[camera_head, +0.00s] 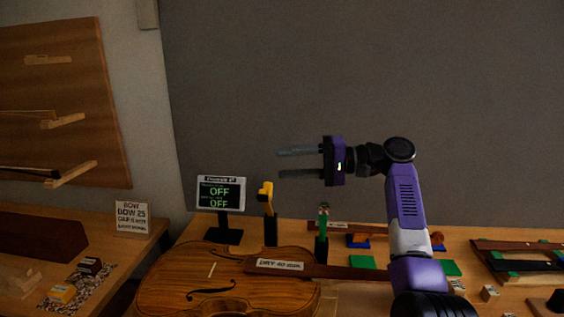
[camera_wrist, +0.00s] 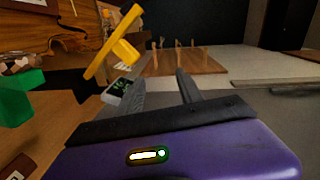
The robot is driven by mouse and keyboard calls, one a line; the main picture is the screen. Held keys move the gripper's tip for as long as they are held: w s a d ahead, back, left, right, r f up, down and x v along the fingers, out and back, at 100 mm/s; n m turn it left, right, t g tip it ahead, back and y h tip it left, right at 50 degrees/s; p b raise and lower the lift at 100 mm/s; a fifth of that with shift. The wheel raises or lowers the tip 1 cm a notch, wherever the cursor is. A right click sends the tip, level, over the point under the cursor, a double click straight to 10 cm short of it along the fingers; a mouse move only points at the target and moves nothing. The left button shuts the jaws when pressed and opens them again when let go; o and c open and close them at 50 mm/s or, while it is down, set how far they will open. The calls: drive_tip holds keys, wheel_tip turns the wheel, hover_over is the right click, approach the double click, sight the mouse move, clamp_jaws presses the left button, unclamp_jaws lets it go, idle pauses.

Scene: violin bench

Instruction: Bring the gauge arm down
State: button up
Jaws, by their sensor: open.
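A yellow arm (camera_head: 266,192), which looks like the gauge arm, stands raised at the top of a black post (camera_head: 270,230) behind the violin body. In the wrist view the yellow arm (camera_wrist: 113,52) shows as a slanted bar with a thicker block, left of my fingers. My gripper (camera_head: 281,164) is open and empty, pointing left, above and slightly right of the yellow arm and apart from it. Its fingers also show in the wrist view (camera_wrist: 160,88). A small display (camera_head: 221,193) beside the post reads OFF on two lines.
A violin body (camera_head: 225,287) lies in front of the posts, with a label reading "DRY 40 min" (camera_head: 280,265). A green-topped post (camera_head: 322,218) stands right of the yellow arm. A sign (camera_head: 132,217) stands on the left bench. The air around my gripper is clear.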

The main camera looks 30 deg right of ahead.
drive_tip(key=shift+s+d, duration=0.25)
drive_tip(key=shift+d, duration=0.1)
drive_tip(key=shift+p, duration=0.35)
